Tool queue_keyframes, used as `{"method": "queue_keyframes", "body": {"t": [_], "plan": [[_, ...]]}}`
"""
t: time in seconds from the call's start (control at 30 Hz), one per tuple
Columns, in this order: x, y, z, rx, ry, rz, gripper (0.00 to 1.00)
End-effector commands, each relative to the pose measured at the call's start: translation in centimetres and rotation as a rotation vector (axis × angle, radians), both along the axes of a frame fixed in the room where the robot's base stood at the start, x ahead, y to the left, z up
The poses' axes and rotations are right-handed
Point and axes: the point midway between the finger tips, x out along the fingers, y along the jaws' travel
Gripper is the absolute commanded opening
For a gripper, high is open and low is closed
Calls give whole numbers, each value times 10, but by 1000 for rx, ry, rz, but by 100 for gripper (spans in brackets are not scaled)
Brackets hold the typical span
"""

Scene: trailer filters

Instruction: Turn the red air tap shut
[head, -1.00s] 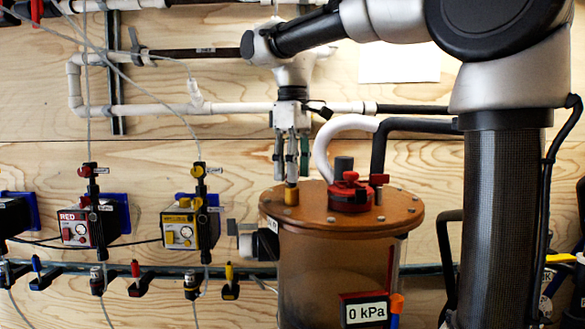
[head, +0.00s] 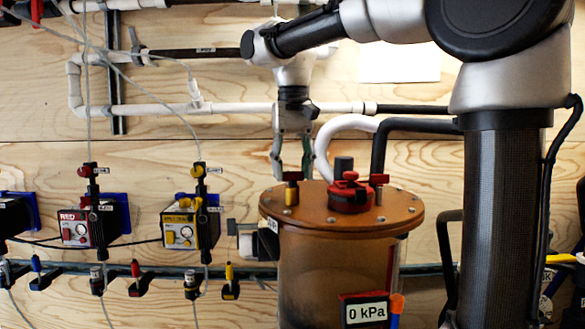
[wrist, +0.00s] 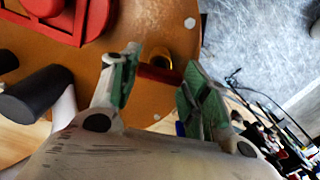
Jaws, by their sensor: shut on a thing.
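The red air tap (head: 292,177) is a small red bar handle on a brass stem at the left of the tank's brown lid (head: 340,222). In the head view the handle lies crosswise, left to right. My gripper (head: 292,168) points straight down over it, one finger on each side. In the wrist view the red handle (wrist: 160,75) lies between the green finger pads of my gripper (wrist: 155,88), with the brass fitting (wrist: 162,57) just beyond. My gripper is shut on the handle. The finger pads partly hide its ends.
The tank's display (head: 366,311) reads 0 kPa. Red and yellow valve units (head: 180,228) hang on the wall at left.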

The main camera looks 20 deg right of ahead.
Motion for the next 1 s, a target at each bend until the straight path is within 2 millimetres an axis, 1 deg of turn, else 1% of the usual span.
{"method": "queue_keyframes", "body": {"t": [0.2,0.4,0.87,0.9,1.0], "plan": [[0,0,1,0,-3,-98,22],[0,0,1,0,-3,-143,22],[0,0,1,1,-3,-154,22],[0,0,1,1,-3,-154,52],[0,0,1,0,-2,-153,68]]}}
